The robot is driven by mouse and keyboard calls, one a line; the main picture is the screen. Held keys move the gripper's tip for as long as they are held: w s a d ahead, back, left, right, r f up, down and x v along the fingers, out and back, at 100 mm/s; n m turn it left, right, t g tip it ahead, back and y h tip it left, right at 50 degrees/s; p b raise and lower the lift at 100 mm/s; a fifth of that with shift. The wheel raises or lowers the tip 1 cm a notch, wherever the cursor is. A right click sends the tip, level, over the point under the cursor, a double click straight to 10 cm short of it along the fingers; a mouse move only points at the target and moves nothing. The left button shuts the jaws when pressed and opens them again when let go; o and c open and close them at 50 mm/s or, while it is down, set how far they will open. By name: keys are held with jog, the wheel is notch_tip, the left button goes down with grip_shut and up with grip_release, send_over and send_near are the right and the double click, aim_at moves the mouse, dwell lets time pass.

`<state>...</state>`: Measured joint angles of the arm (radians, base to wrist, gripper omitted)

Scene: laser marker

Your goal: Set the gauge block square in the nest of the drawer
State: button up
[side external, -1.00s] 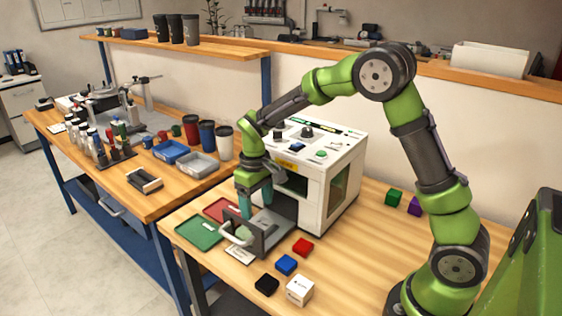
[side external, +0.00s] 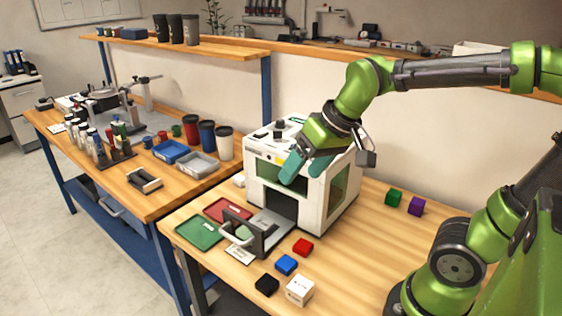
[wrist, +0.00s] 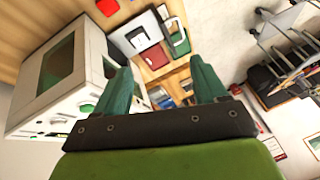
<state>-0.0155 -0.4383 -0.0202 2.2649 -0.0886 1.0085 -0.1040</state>
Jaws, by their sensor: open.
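The open drawer (side external: 268,226) sticks out of the front of the white laser marker (side external: 325,197), with a grey front panel and a pale handle. A pale green patch shows through the opening in its panel. The panel hides much of the inside, so I cannot tell what lies in the nest. A white block with dark marks (side external: 300,290) stands on the bench at the front; I cannot tell whether it is the gauge block. My gripper (side external: 306,168), with teal fingers, is open in front of the marker's upper part, above the drawer. Its spread fingers show in the wrist view (wrist: 160,72), apparently empty.
Red (side external: 303,247), blue (side external: 286,264) and black (side external: 267,285) blocks lie right of the drawer. Green (side external: 199,234) and red (side external: 227,209) trays lie left of it. Green (side external: 394,197) and purple (side external: 416,206) cubes stand behind right. The bench between is clear.

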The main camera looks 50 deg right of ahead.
jog(key=shift+m+t, duration=0.5)
jog(key=shift+t, duration=0.4)
jog(key=s, duration=0.5)
jog(key=shift+s+a+f, duration=0.2)
jog(key=shift+a+f, duration=0.1)
jog(key=shift+a, duration=0.05)
